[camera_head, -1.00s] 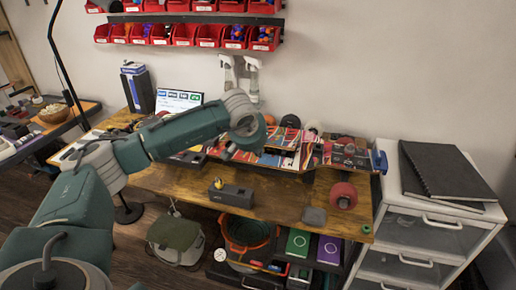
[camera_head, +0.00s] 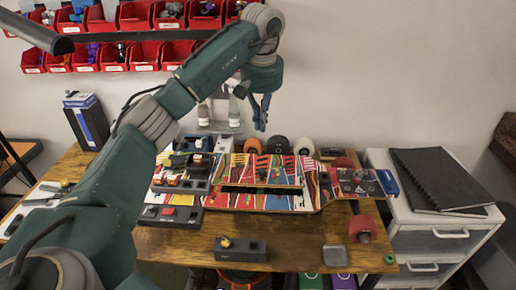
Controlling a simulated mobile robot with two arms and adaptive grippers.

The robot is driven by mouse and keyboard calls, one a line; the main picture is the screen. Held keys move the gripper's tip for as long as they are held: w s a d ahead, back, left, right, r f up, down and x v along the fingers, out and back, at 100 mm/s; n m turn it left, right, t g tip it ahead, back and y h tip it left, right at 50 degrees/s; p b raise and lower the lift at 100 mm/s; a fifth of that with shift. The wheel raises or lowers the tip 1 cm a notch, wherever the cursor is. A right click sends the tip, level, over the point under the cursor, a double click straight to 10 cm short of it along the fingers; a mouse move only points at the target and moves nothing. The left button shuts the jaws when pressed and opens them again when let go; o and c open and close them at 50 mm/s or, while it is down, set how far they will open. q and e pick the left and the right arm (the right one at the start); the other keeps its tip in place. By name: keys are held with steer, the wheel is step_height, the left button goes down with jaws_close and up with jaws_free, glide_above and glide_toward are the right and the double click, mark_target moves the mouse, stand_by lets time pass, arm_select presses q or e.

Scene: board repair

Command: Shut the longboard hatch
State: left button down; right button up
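The longboard (camera_head: 225,201) lies on the wooden workbench with its colourful patterned side up and wheels behind it. A long dark slot (camera_head: 262,190) shows in the middle of its deck. Patterned surface (camera_head: 285,168) shows behind the slot; I cannot tell whether this is a raised hatch lid or part of the deck. My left gripper (camera_head: 262,126) hangs fingers down above and behind the board, in front of the wall, apart from the board. Its fingers show narrow, and I see nothing held; whether they are open or shut is unclear. My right gripper is out of view.
A black box with several controls (camera_head: 172,214) stands at the board's left end. A small dark device (camera_head: 240,250) and a red wheel (camera_head: 363,228) stand in front. Red bins (camera_head: 135,15) hang above. A white drawer cabinet (camera_head: 425,240) stands right. The bench front is partly clear.

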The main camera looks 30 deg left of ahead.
arm_select(q)
steer(key=f, duration=0.1)
steer(key=p, duration=0.2)
glide_above(263, 171)
steer(key=w+a, duration=0.1)
steer(key=w, duration=0.1)
step_height(263, 171, down, 8)
steer(key=f, duration=0.1)
steer(key=s+f+p, duration=0.1)
steer(key=f, duration=0.1)
steer(key=shift+s, duration=0.1)
steer(key=shift+s+f, duration=0.1)
steer(key=shift+f, duration=0.5)
steer(key=shift+d, duration=0.1)
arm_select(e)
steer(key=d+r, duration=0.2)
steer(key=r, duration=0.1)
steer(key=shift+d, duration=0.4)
arm_select(q)
steer(key=shift+f, duration=0.1)
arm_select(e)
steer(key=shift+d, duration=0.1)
